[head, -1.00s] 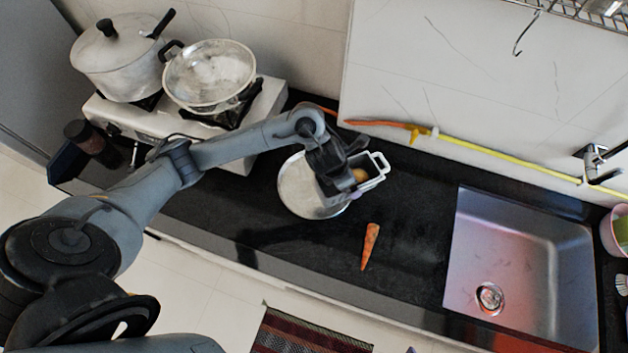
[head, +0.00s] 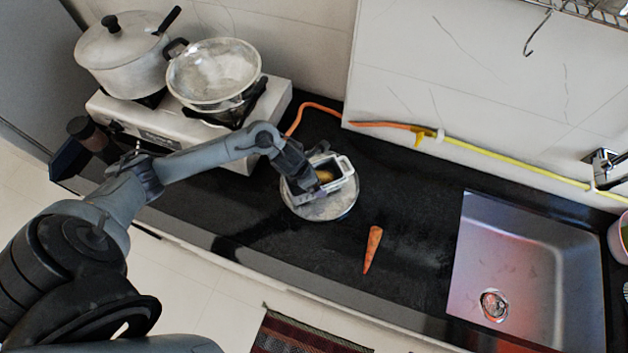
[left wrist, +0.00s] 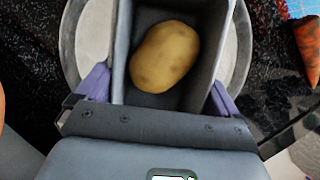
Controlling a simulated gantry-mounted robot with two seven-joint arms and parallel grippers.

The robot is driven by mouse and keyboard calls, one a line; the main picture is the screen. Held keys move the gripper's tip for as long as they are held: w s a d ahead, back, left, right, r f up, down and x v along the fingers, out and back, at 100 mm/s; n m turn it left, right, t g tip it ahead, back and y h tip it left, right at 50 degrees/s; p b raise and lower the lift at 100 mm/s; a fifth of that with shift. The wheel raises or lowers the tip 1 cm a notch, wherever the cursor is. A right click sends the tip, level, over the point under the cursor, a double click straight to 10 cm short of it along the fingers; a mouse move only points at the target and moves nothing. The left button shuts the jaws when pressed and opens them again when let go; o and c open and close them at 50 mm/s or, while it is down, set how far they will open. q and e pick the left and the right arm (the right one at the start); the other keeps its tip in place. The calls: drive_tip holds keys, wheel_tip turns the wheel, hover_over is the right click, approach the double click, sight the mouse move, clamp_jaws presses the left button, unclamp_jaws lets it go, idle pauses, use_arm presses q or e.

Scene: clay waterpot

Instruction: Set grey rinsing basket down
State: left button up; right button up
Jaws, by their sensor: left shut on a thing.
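The grey rinsing basket (head: 347,168) is a small box with a handle loop, and it is at the round metal plate (head: 327,212) on the black counter. A potato (head: 324,176) lies inside it. My left gripper (head: 308,178) is at the basket's left end. In the left wrist view, the basket (left wrist: 119,50) sits between the purple fingers of my left gripper (left wrist: 160,88), with the potato (left wrist: 164,56) in it and the plate (left wrist: 91,40) below. I cannot tell whether the basket touches the plate. My right gripper is not in view.
A carrot (head: 372,248) lies on the counter right of the plate. The sink (head: 525,255) is further right. A stove (head: 273,105) with a lidded pot (head: 122,65) and a pan (head: 213,72) stands back left. An orange hose (head: 310,106) runs behind.

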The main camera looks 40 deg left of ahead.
use_arm(q)
drive_tip(key=shift+f, duration=0.75)
drive_tip(key=o, duration=0.9)
drive_tip(key=shift+r, duration=0.1)
